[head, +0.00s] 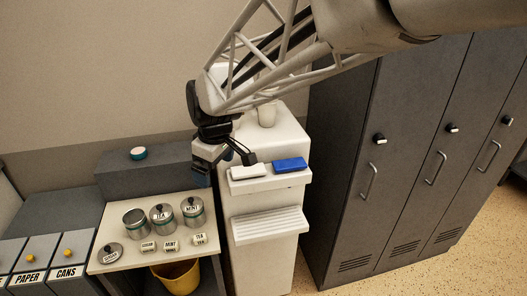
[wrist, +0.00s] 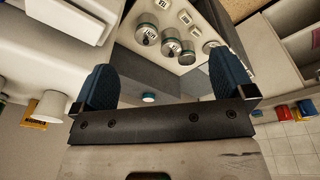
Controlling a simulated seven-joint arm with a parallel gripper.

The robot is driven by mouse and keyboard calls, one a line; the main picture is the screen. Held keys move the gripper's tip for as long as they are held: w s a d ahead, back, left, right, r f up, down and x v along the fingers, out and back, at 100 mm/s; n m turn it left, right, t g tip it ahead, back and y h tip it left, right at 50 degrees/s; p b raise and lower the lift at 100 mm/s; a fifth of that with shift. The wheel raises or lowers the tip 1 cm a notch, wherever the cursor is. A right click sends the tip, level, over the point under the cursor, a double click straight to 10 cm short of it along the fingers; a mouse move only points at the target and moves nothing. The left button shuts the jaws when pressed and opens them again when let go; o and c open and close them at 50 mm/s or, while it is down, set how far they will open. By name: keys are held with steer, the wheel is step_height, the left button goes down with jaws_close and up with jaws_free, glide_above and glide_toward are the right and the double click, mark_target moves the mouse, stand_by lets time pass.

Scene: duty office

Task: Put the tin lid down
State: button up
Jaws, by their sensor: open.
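A round metal tin lid with a dark knob (head: 110,253) lies on the front left of the cream tabletop (head: 112,234). It also shows in the wrist view (wrist: 212,46). Beside it stand an uncovered tin (head: 135,224), a tin marked TEA (head: 162,217) and a tin marked MINT (head: 193,213), the last two with knobbed lids on. My gripper (head: 212,168) is open and is above and right of the tins, by the white dispenser. In the wrist view its blue fingers (wrist: 165,88) are apart with nothing between them.
Small label cards (head: 170,246) lie in front of the tins. A grey cabinet (head: 125,173) behind carries a teal and white round item (head: 138,153). The white dispenser (head: 262,205) holds a white block (head: 248,172) and a blue block (head: 290,165). Tall lockers (head: 400,150) stand right.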

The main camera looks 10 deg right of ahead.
steer(key=s+d+r+m, duration=0.1)
steer(key=s+d+m, duration=0.4)
steer(key=s+d, duration=0.3)
steer(key=s+d+m+t+h, duration=0.1)
steer(key=s+d+m, duration=0.4)
steer(key=s, duration=0.8)
steer(key=d, duration=0.3)
steer(key=shift+s+d+r, duration=0.15)
steer(key=shift+r, duration=0.2)
